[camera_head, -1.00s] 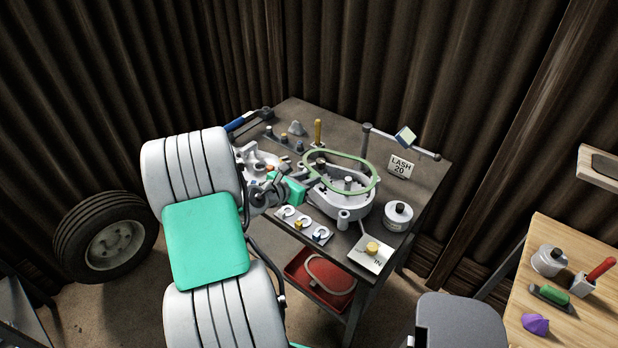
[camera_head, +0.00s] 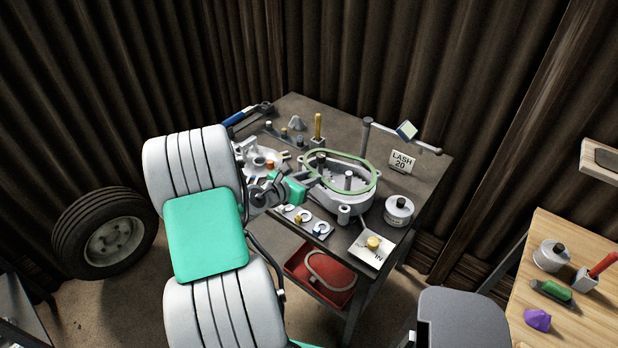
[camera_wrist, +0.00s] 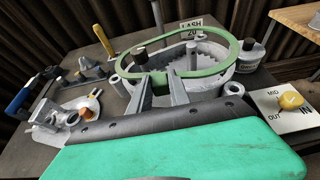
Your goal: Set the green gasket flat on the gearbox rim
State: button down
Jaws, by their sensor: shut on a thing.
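The green gasket (camera_head: 377,174) is a thin closed loop, held over the open top of the grey gearbox housing (camera_head: 347,204). In the wrist view the gasket (camera_wrist: 228,62) rings above the toothed gear and the housing (camera_wrist: 217,84). It looks close to the rim and roughly level; I cannot tell whether it touches all round. My gripper (camera_head: 309,178) is at the left front of the housing. In the wrist view its two fingers (camera_wrist: 161,79) are shut on the near edge of the gasket. The rim under the fingers is partly hidden.
A dark post (camera_wrist: 141,57) stands inside the loop at its left. A LASH 20 sign (camera_head: 402,162), a round white canister (camera_head: 398,210) and a yellow-knob plate (camera_head: 371,249) lie to the right. A yellow-topped post (camera_head: 318,128) stands behind.

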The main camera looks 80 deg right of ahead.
jog(key=shift+f+b, duration=0.95)
jog(key=shift+f, duration=0.7)
jog(key=c, duration=1.1)
grip_release()
jog(key=shift+c, duration=0.2)
